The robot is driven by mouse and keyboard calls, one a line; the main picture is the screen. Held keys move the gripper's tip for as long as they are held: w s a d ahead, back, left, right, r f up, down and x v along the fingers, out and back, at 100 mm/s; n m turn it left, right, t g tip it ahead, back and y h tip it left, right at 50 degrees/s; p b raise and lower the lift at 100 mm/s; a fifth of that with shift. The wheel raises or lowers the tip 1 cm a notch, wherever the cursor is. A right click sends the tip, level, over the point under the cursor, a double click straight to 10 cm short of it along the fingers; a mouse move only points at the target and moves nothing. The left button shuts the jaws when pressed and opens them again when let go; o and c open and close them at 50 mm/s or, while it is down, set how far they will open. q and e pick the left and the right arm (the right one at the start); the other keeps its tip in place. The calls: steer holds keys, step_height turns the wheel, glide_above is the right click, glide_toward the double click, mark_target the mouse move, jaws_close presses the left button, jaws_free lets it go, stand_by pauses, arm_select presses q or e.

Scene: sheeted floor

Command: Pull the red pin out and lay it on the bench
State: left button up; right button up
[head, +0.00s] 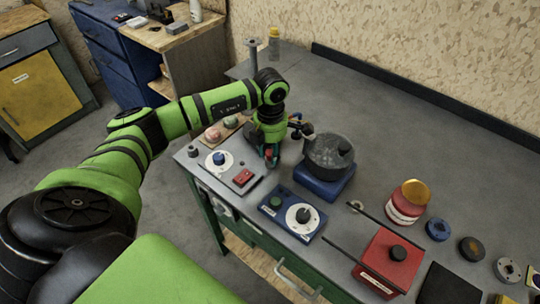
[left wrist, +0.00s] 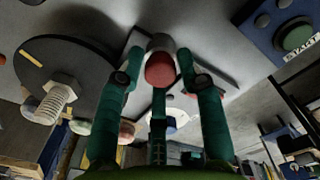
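The red pin (left wrist: 160,70) shows in the left wrist view as a rounded red end with a grey collar behind it. My left gripper (left wrist: 160,75) has its teal fingers spread around the red end, with small gaps showing on both sides; it looks open. In the head view my left gripper (head: 271,156) points down at the grey bench (head: 385,140), between the panel with the red button and the dark pot. The pin is mostly hidden there by the gripper. My right gripper is not in view.
A grey panel (head: 217,181) with a blue knob and red button lies left of the gripper. A dark pot (head: 328,152) on a blue base stands close on the right. A blue dial panel (head: 269,211) is in front. Bare bench lies behind the pot.

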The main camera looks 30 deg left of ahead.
mark_target(270, 152)
arm_select(q)
jaws_close()
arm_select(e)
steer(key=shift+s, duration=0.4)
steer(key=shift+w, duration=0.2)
arm_select(q)
steer(key=shift+r, duration=0.15)
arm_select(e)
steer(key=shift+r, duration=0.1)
arm_select(q)
steer(key=shift+r+p, duration=1.6)
steer(key=shift+r, duration=0.75)
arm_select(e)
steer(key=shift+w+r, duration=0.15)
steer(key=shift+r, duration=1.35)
arm_select(q)
steer(key=shift+r, duration=0.15)
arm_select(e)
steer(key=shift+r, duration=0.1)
arm_select(q)
steer(key=shift+r+p, duration=1.2)
steer(key=shift+r, duration=0.65)
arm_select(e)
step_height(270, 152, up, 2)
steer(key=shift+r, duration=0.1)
